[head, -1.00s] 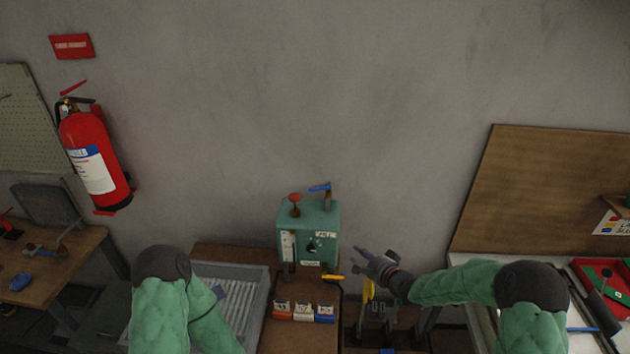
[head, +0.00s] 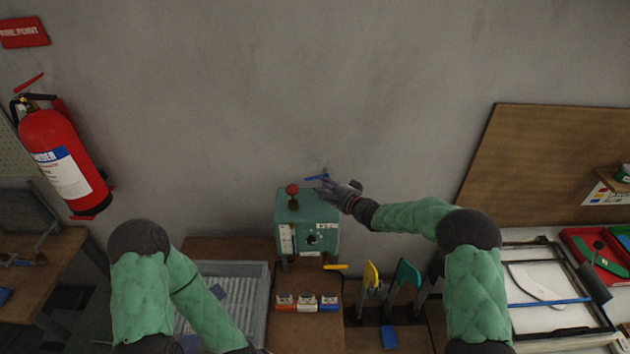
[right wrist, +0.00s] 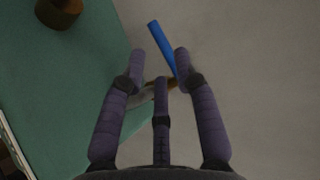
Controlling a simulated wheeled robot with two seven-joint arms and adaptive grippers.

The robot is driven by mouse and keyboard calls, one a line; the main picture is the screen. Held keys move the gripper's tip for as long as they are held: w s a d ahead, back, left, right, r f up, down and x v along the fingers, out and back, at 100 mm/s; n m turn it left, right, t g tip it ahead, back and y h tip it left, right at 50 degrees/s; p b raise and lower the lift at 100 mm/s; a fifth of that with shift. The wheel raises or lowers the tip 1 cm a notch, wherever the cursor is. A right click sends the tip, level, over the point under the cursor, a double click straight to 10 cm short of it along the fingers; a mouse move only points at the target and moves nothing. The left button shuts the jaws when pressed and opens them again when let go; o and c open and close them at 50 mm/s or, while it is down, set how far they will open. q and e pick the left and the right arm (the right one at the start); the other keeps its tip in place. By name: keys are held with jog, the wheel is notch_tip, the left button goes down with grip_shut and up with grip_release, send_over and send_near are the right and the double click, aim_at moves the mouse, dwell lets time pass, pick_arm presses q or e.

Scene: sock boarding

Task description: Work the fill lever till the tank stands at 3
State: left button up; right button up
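The green tank box (head: 318,213) stands on a brown bench against the wall. A pale gauge strip (head: 286,240) is on its front left; its level is too small to read. A FILL label (head: 327,226) is at the front's upper right, below the blue-handled lever (head: 314,178) on top. My right gripper (head: 330,181) is at that lever. In the right wrist view its fingers (right wrist: 160,62) are spread, with the blue handle (right wrist: 161,44) between and beyond the tips; contact cannot be told. My left gripper is out of view below the head picture.
A red knob (head: 292,190) stands on the box, left of the lever. A yellow handle (head: 335,267) sticks out below the front. Small orange, white and blue packs (head: 307,303) lie before it. A grey tray (head: 262,300) is at left, yellow and green upright tools (head: 371,275) at right.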

jog(key=shift+x, duration=2.15)
grip_shut()
